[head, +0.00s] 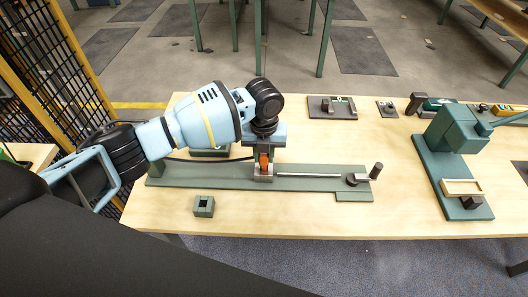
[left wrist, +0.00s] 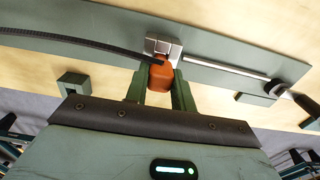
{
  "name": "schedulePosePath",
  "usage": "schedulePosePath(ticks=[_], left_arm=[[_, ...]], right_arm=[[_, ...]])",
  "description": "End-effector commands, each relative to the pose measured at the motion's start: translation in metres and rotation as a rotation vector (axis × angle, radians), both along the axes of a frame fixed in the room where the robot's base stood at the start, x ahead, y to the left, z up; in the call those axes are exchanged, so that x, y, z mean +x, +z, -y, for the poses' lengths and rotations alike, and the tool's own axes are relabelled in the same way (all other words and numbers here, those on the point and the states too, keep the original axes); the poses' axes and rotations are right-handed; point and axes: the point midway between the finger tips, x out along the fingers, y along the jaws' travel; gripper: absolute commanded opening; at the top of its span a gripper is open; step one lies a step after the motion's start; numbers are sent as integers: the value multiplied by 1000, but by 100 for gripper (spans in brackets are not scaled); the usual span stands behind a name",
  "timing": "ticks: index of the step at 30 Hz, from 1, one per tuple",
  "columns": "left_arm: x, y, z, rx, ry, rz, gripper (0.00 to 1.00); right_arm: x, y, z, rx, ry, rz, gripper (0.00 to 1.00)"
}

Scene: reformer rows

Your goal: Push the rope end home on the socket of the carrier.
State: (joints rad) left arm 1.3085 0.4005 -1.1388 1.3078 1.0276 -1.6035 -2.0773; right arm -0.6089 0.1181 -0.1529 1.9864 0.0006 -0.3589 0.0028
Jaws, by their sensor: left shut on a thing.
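My left gripper (head: 264,152) points down over the green rail base (head: 210,176) and is shut on the orange rope end (head: 264,160). The left wrist view shows the orange rope end (left wrist: 161,76) between my two green fingers (left wrist: 160,92). The black rope (left wrist: 85,43) runs from it to the left. The silver carrier (head: 263,172) sits on the rail, right at the rope end; it also shows in the left wrist view (left wrist: 163,46). The rope end overlaps the carrier's near edge there. The socket is mostly hidden, and I cannot tell how far the rope end is on it. My right gripper is out of view.
A thin rod (head: 308,175) runs from the carrier to a crank (head: 374,172) at the right. A small green block with a square hole (head: 204,206) stands in front of the rail. A green press-like fixture (head: 457,140) stands at the right. The front middle of the wooden table is clear.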

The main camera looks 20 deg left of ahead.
Motion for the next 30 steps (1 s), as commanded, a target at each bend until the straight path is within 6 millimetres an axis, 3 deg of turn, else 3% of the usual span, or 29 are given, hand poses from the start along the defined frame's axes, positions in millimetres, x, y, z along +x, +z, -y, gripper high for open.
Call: schedulePosePath(ticks=[30], left_arm=[[0,-22,0,0,0,0,3]], right_arm=[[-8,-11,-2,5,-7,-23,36]])
